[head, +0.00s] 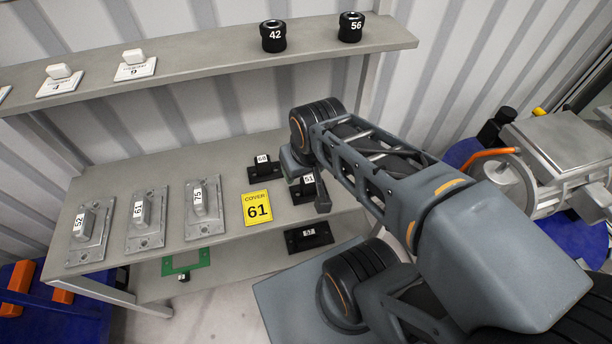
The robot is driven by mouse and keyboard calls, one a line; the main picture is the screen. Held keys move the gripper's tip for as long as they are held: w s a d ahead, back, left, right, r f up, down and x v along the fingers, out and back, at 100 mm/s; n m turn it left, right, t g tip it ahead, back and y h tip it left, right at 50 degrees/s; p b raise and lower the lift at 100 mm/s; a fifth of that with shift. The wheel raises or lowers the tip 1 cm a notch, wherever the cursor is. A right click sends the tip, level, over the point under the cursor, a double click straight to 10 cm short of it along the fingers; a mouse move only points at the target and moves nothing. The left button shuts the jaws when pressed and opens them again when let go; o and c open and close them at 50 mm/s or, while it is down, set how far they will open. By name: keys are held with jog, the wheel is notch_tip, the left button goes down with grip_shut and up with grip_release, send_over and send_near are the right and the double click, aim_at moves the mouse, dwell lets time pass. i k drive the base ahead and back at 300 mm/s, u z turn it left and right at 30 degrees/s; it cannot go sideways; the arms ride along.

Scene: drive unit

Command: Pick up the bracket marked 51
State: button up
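A black bracket (300,194) with a small white label that seems to read 51 sits on the upper bench surface, right of the yellow card. My gripper (308,182) is right at it, with one grey finger reaching down along the bracket's right side. The gripper body covers the bracket's upper part. The other finger is not clear, so I cannot tell whether the fingers touch the bracket.
Another black bracket (264,173), apparently 68, stands just behind left. A third (308,238) lies on the lower shelf. A yellow card marked COVER 61 (257,208) and grey covers (146,218) are left. A shelf (200,62) with black knobs (273,36) runs above.

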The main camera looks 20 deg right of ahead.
aim_at(307, 189)
jog(key=z, duration=2.65)
jog(key=k, duration=1.3)
jog(key=u, duration=1.4)
jog(key=i, duration=0.5)
jog(key=u, duration=0.1)
